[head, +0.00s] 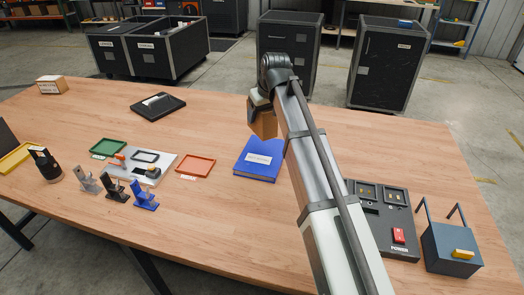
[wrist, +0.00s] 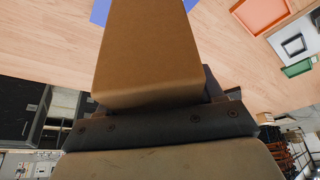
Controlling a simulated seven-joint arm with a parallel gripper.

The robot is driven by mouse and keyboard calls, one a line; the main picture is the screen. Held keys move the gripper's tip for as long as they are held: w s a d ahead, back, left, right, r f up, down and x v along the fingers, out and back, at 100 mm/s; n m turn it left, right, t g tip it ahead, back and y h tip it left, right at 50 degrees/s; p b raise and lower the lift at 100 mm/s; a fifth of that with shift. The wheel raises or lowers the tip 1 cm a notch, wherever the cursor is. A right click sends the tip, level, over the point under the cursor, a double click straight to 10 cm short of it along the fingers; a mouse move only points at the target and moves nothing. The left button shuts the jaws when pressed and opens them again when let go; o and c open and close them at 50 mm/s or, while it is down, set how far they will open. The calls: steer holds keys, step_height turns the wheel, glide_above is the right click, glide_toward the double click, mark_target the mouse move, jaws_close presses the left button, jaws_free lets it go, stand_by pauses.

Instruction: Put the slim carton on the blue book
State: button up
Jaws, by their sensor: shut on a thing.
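The slim carton (head: 264,124) is plain brown and hangs from my gripper (head: 259,106) above the table in the head view. It also fills the middle of the wrist view (wrist: 150,55), where my gripper (wrist: 155,108) is shut on it. The blue book (head: 255,161) lies flat on the table with a white label on its cover, just below and beside the carton in the head view. The fingertips are mostly hidden.
A red tray (head: 195,166) lies left of the book. A black power panel (head: 387,222) and a dark box with handles (head: 451,247) stand at right. A black flat case (head: 158,104) lies farther back. Table around the book is mostly clear.

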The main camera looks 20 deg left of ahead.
mark_target(271, 111)
steer(key=shift+f, duration=4.9)
steer(key=o, duration=1.3)
steer(key=shift+f, duration=0.1)
steer(key=shift+c, duration=0.2)
steer(key=v, duration=1.2)
steer(key=shift+w, duration=0.15)
